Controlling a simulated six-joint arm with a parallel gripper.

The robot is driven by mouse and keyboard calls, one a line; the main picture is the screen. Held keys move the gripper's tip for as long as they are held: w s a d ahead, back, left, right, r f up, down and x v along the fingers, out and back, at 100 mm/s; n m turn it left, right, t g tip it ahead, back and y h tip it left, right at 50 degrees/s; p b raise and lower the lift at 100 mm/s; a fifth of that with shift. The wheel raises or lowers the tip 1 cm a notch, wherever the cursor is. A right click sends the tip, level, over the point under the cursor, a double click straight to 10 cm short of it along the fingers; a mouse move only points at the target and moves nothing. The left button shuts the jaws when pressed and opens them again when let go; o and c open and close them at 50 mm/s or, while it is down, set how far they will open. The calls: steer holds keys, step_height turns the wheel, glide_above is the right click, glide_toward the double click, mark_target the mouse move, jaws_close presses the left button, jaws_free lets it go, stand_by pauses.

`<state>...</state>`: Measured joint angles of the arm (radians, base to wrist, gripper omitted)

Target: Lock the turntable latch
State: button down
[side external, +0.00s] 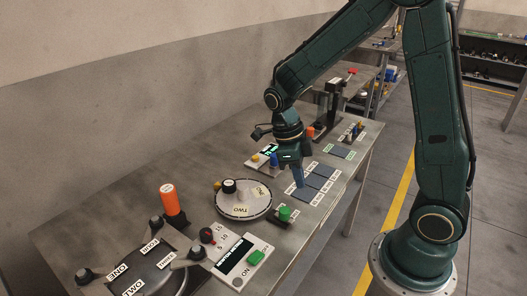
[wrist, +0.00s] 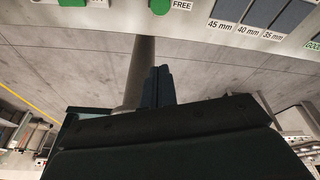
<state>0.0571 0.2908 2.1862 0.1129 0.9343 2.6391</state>
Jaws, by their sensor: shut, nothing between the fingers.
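The closed fingers (wrist: 158,86) also show in the wrist view, apart from the green knob. The far end of the latch is hidden.
A control box (side external: 240,255) with a display and green button stands in front of the turntable. An orange cylinder (side external: 170,200) stands at left. Dark blue pads (side external: 318,182) with size labels lie right of the turntable. A dark upright stand (side external: 328,110) is behind my gripper.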

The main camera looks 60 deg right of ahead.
steer(key=shift+w+d+f+m+g, duration=0.15)
steer(key=shift+f+m+g, duration=0.15)
steer(key=shift+f+m, duration=0.8)
steer(key=shift+r, duration=0.15)
glide_above(292, 220)
steer(key=s, duration=0.4)
steer(key=f, duration=0.9)
steer(key=shift+d, duration=0.3)
steer(key=shift+w+f, duration=0.25)
steer(key=shift+w+a, duration=0.15)
steer(key=shift+w, duration=0.7)
steer(key=shift+w+a, duration=0.15)
steer(key=shift+w, duration=0.7)
steer(key=shift+w, duration=0.1)
